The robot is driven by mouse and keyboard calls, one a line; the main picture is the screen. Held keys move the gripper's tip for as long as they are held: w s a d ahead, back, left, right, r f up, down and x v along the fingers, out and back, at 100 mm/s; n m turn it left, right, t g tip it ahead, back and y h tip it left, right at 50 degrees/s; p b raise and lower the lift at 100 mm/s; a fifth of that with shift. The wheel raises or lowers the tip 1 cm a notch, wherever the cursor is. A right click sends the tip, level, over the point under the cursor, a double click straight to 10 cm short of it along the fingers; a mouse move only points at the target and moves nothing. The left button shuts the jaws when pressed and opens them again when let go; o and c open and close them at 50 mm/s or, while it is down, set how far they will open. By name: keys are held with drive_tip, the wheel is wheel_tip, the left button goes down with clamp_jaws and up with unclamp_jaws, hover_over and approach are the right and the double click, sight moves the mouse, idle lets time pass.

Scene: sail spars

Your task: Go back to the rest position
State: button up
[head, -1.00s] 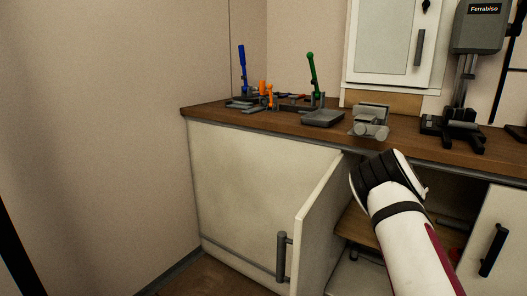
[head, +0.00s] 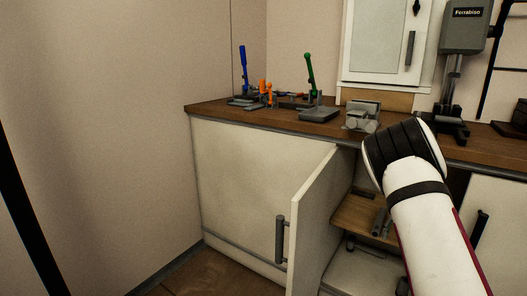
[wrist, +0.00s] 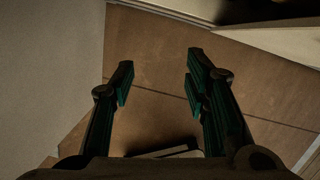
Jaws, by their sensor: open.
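My gripper shows in the wrist view (wrist: 158,85) with its two dark green fingers spread apart and nothing between them. Brown floor tiles lie beyond the fingers. In the head view my white arm rises from the lower right, in front of the workbench, and its dark joint covers part of the bench edge; the gripper itself is hidden there.
The cabinet door (head: 315,218) under the wooden worktop (head: 225,111) stands open, showing a shelf (head: 357,214) with grey cylindrical pieces. Clamps with blue (head: 242,70) and green (head: 310,72) handles stand on top. A grey machine (head: 466,27) stands at the right. Floor at lower left is clear.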

drive_tip(key=s+a+r+n+g+y, duration=0.1)
drive_tip(key=s+a+r+n+y, duration=0.1)
drive_tip(key=s+a+r+n, duration=0.9)
drive_tip(key=s+a+r+n+y, duration=0.2)
drive_tip(key=s+a+r+n, duration=0.75)
drive_tip(key=s+r, duration=0.35)
drive_tip(key=s+a+f+n+g+h, duration=0.1)
drive_tip(key=s+a+n+h, duration=0.1)
drive_tip(key=s+n, duration=0.95)
drive_tip(key=s+a+f+n+h, duration=0.1)
drive_tip(key=s+n, duration=0.6)
drive_tip(key=s, duration=0.9)
wheel_tip(320, 180, up, 27)
drive_tip(key=t+p, duration=0.3)
drive_tip(key=p, duration=2.2)
drive_tip(key=shift+d+n+t, duration=0.15)
drive_tip(key=shift+n+t, duration=0.15)
drive_tip(key=shift+n, duration=0.1)
drive_tip(key=shift+s, duration=0.1)
